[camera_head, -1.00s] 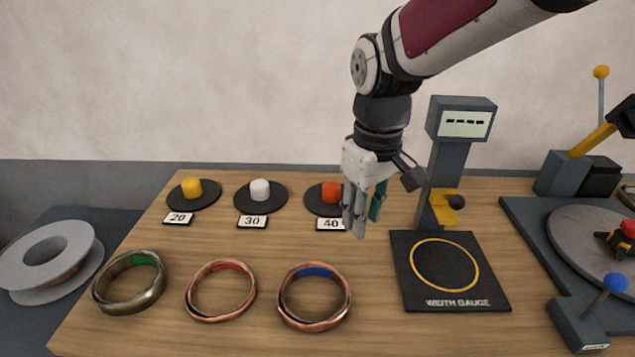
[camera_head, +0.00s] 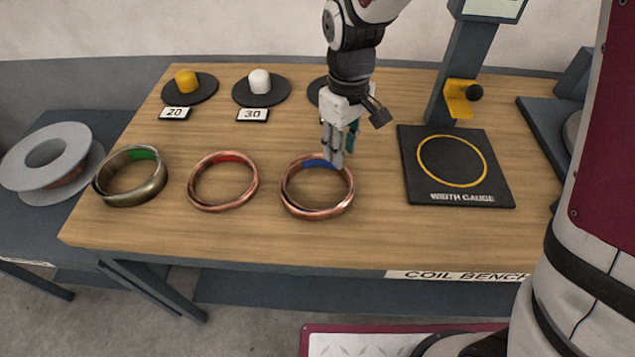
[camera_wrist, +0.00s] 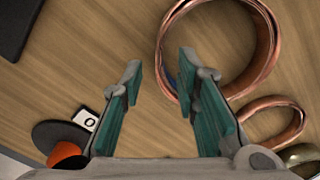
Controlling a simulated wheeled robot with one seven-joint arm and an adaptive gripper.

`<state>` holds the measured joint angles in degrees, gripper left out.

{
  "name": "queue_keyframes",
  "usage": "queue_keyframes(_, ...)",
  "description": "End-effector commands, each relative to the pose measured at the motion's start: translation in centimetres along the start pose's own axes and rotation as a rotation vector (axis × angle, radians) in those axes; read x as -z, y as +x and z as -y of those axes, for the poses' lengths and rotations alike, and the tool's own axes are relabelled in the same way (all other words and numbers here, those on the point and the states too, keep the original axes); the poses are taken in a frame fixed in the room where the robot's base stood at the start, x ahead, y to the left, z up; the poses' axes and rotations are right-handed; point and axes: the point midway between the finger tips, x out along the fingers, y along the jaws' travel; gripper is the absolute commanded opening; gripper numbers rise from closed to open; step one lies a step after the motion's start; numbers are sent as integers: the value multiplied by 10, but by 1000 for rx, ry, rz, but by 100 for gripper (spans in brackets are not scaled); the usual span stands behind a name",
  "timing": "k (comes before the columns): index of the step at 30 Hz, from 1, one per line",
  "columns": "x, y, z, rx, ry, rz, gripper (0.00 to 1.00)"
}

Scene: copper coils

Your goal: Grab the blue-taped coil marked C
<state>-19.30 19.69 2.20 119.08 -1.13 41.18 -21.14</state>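The blue-taped copper coil (camera_head: 318,212) lies flat on the bench, right of the other two coils. Its blue tape is on the far side of the ring; I cannot read a C mark on it. My gripper (camera_head: 337,158) points down at the coil's far right rim, close by the tape. In the wrist view my gripper (camera_wrist: 160,72) is open, with bare wood between its teal-padded fingers. There the coil (camera_wrist: 268,60) is at upper right, and the right fingertip overlaps its near-left rim. I cannot tell whether they touch.
A red-taped copper coil (camera_head: 223,207) and a green-taped brassy coil (camera_head: 133,196) lie to the left. Black discs with a yellow knob (camera_head: 187,80) and a white knob (camera_head: 259,80) stand behind. The width gauge (camera_head: 415,180) is at right. Bare wood separates the coils.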

Motion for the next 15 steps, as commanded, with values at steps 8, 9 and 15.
queue_keyframes(8,-2,39,2,2,-1,4,29)
queue_keyframes(9,-1,43,2,1,-1,3,29)
queue_keyframes(15,-2,50,2,1,0,1,29)
